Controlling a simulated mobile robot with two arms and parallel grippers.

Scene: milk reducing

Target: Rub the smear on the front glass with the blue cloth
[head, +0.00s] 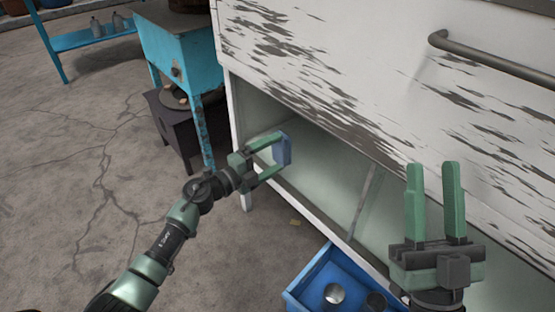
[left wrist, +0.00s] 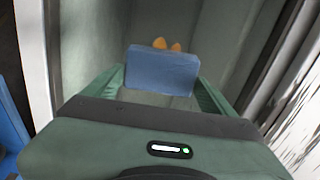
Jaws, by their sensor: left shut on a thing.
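The blue cloth (head: 284,150) is a folded pad held between the fingers of my left gripper (head: 278,153), at the left part of the front glass (head: 325,180). In the left wrist view the cloth (left wrist: 162,71) spans the gap between both fingers. An orange-brown smear (left wrist: 160,44) shows as two small lobes just above the cloth's top edge; its lower part may be hidden behind the cloth. I cannot tell whether the cloth touches the glass. The smear does not show in the head view. My right gripper (head: 434,168) is open and empty, in front of the cabinet.
The peeling white cabinet (head: 330,50) with a grey handle (head: 490,62) overhangs the glass. A blue crate (head: 318,275) with round items stands on the floor below. A turquoise stand (head: 180,50) is at the left. Cracked floor (head: 80,190) is clear at the left.

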